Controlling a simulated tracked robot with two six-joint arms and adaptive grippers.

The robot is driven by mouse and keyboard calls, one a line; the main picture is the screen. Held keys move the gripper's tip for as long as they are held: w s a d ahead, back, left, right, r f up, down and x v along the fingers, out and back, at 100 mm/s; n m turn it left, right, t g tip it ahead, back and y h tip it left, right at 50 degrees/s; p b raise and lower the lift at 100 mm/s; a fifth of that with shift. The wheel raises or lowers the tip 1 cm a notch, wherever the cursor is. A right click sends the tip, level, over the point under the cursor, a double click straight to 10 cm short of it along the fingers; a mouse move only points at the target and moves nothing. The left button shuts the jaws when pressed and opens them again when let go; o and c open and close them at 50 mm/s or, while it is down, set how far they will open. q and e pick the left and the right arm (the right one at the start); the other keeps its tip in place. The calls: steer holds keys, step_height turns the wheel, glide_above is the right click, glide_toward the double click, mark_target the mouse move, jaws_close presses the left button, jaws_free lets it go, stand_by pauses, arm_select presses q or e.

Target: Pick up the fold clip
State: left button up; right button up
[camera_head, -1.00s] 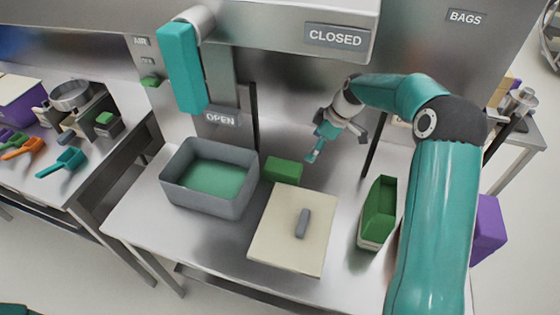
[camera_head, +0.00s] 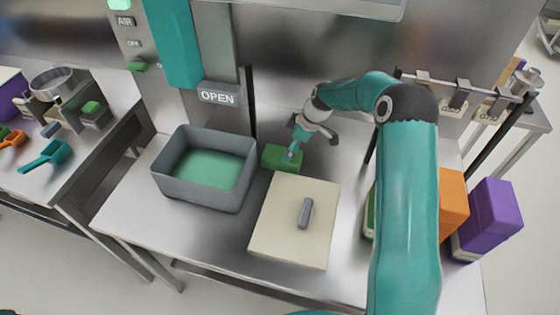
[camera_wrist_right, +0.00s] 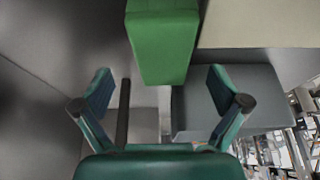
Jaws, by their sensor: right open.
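A green block (camera_head: 283,158) lies on the metal bench between the grey bin and the cream board; I cannot tell for certain whether it is the fold clip. In the right wrist view the green block (camera_wrist_right: 163,42) is ahead of the fingers, centred near the gap between them. My right gripper (camera_head: 296,149) is open and empty. In the head view it overlaps the block's upper right part; contact cannot be told. The right wrist view shows its two spread teal fingers (camera_wrist_right: 160,90). My left gripper is not in view.
The grey bin (camera_head: 178,190) with green contents stands left of the block. The cream board (camera_head: 275,240) with a grey handle (camera_head: 305,213) lies in front. Orange (camera_head: 453,205) and purple (camera_head: 487,220) boxes stand right of my arm. A dark post (camera_head: 249,105) rises behind.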

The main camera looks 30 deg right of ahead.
mark_target(282, 154)
steer(key=x, duration=0.5)
steer(key=shift+w+a, duration=0.1)
steer(key=shift+a, duration=0.25)
steer(key=c, duration=1.2)
